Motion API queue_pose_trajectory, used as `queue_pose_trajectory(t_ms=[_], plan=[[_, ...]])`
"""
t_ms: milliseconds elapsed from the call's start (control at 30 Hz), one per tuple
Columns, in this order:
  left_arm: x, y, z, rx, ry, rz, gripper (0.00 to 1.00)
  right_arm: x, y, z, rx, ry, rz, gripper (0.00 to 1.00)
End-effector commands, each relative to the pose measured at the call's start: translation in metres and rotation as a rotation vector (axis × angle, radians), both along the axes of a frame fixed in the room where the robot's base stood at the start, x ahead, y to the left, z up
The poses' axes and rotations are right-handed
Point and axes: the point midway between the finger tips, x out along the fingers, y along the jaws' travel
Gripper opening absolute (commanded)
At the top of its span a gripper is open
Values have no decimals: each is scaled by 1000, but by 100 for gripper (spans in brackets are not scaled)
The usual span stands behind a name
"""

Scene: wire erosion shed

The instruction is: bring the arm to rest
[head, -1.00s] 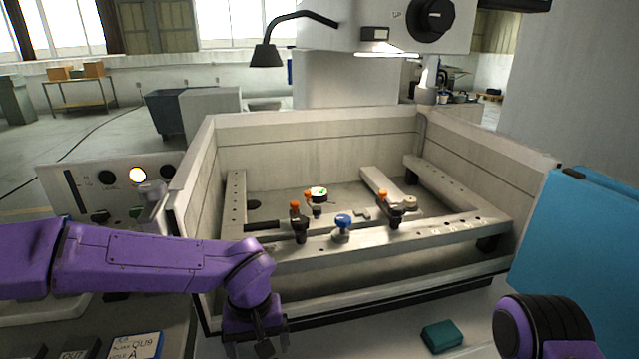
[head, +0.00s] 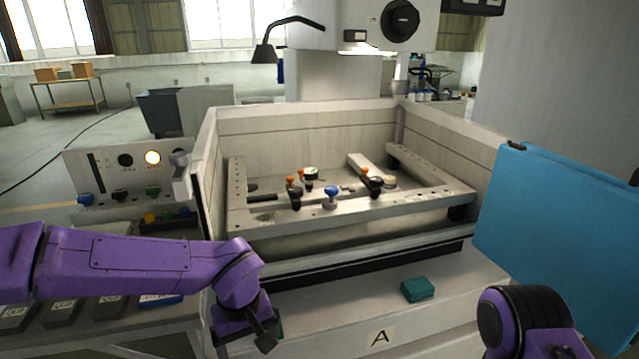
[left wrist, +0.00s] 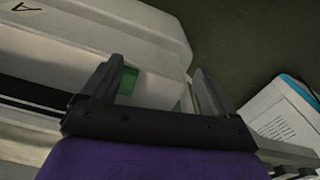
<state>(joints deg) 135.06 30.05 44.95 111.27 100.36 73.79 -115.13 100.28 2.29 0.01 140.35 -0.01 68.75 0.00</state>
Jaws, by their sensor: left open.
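My left arm comes in from the left, and its gripper (head: 252,338) hangs low in front of the machine tank, pointing down. In the left wrist view the two fingers (left wrist: 155,82) stand apart with nothing held between them. A small green thing (left wrist: 129,80) shows past the left finger, beyond the jaws. Of my right arm only a purple and black joint shows at the lower right of the head view; its gripper is out of view.
The open tank (head: 320,235) holds a clamping frame with orange and blue knobs. A teal block (head: 418,289) lies on the front ledge, above a label A (head: 379,338). A blue panel (head: 560,240) stands right. The control panel (head: 125,172) is left.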

Motion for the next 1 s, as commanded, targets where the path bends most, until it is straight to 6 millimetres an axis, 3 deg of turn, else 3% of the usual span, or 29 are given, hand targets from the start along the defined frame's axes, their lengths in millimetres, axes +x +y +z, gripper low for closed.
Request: queue_pose_trajectory(t_ms=[167, 367, 467, 567, 667, 700, 800, 900, 1000], plan=[[9, 8, -2, 34, -70, 145, 88, 0, 0, 0, 0, 0, 0, 0], [20, 35, -22, 126, -223, 363, 88, 0, 0, 0, 0, 0, 0, 0], [22, 56, -46, 186, -330, 470, 88, 0, 0, 0, 0, 0, 0, 0], [13, 81, -88, 242, -465, 550, 88, 0, 0, 0, 0, 0, 0, 0], [-21, 106, -148, 246, -580, 547, 88, 0, 0, 0, 0, 0, 0, 0], [-44, 114, -173, 229, -592, 514, 88, 0, 0, 0, 0, 0, 0, 0], [-114, 131, -224, 182, -529, 392, 88, 0, 0, 0, 0, 0, 0, 0], [-178, 148, -250, 192, -408, 229, 88, 0, 0, 0, 0, 0, 0, 0], [-219, 167, -261, 241, -319, 141, 88, 0, 0, 0, 0, 0, 0, 0]])
